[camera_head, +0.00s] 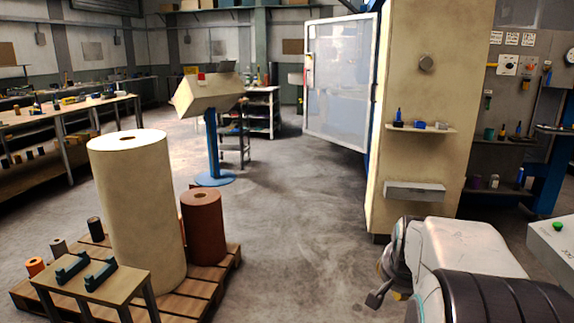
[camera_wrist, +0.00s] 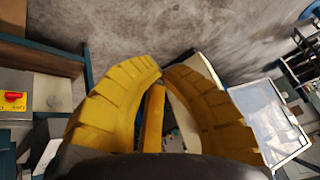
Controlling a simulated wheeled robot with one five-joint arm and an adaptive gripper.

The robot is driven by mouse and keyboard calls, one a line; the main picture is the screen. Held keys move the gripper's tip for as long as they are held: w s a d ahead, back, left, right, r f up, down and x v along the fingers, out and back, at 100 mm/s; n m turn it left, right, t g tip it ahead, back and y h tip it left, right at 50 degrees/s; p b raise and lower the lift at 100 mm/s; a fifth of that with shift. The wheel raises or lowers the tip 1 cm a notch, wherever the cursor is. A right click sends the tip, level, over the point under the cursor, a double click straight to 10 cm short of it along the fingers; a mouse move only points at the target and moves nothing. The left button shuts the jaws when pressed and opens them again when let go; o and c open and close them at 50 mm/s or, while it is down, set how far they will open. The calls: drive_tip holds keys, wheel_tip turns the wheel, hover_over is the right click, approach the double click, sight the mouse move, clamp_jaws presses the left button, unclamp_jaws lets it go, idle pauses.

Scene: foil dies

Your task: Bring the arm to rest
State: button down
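My gripper (camera_wrist: 162,71) shows in the wrist view as two curved yellow ridged fingers. Their tips come together at the middle, with nothing seen held between them. A yellow bar (camera_wrist: 153,118) shows between the fingers lower down; I cannot tell what it belongs to. In the head view my white and black arm is at the lower right, bent, in front of the beige column. The gripper's fingers are not clear there.
A pallet (camera_head: 225,262) with a tall cream roll (camera_head: 140,215) and a brown roll (camera_head: 203,230) stands at left. A beige column (camera_head: 425,165) with small shelves is near my arm. A framed panel (camera_head: 340,80) stands behind. The middle floor (camera_head: 290,220) is clear.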

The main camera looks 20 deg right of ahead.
drive_tip(key=s+a+r+n+y+p, duration=0.1)
drive_tip(key=s+a+r+n+p, duration=0.2)
drive_tip(key=a, duration=0.5)
drive_tip(key=a+r+n+y+p, duration=0.25)
drive_tip(key=a+r+p, duration=0.2)
drive_tip(key=a, duration=0.35)
drive_tip(key=s+a+r+n+g+p, duration=0.1)
drive_tip(key=s+a+r+n+p, duration=0.2)
drive_tip(key=s+a, duration=0.6)
drive_tip(key=n+y+p, duration=0.1)
drive_tip(key=n+p, duration=0.1)
drive_tip(key=n, duration=0.1)
drive_tip(key=shift+a+g, duration=0.3)
drive_tip(key=shift+a, duration=0.1)
drive_tip(key=shift+s, duration=0.1)
